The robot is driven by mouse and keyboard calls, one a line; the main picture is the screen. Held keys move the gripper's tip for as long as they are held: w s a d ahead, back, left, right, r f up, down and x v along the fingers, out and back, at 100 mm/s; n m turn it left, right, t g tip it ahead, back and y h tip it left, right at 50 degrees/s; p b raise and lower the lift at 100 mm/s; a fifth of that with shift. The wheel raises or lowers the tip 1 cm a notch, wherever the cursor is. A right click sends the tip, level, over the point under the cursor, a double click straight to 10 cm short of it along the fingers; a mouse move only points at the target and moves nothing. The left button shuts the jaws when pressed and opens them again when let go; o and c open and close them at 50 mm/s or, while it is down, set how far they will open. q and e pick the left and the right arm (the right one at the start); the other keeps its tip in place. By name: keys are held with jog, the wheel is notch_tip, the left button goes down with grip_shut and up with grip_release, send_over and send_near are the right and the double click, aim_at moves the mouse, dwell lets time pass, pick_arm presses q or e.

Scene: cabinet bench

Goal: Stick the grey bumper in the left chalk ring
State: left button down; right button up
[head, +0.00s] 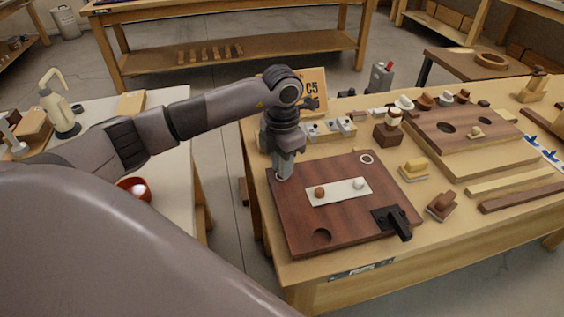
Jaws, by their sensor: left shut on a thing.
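A reddish-brown board (345,225) lies on the wooden bench, with a white chalk ring (367,158) near its far right corner. My left gripper (284,174) points down over the board's far left corner, its fingers shut on the grey bumper, which they almost wholly hide. A bit of pale curved line shows by the fingertips, where the left chalk ring is mostly covered. I cannot tell whether the bumper touches the board. A pale strip (338,192) on the board carries a brown bumper (319,193) and a whitish bumper (359,184). My right gripper is not in view.
A black fitting (396,221) sits at the board's right edge, and a dark round recess (322,236) is near its front. Yellow (413,169) and brown (443,205) blocks stand to the right.

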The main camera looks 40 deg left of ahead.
pick_arm(q)
jog(key=shift+s+f+b, duration=0.1)
jog(key=shift+f+b, duration=0.25)
jog(key=shift+f, duration=0.25)
dwell(1.6)
jog(key=c, duration=0.9)
grip_release()
jog(key=shift+c, duration=0.2)
jog(key=o, duration=0.4)
jog(key=shift+r, duration=0.15)
jog(key=shift+c, duration=0.2)
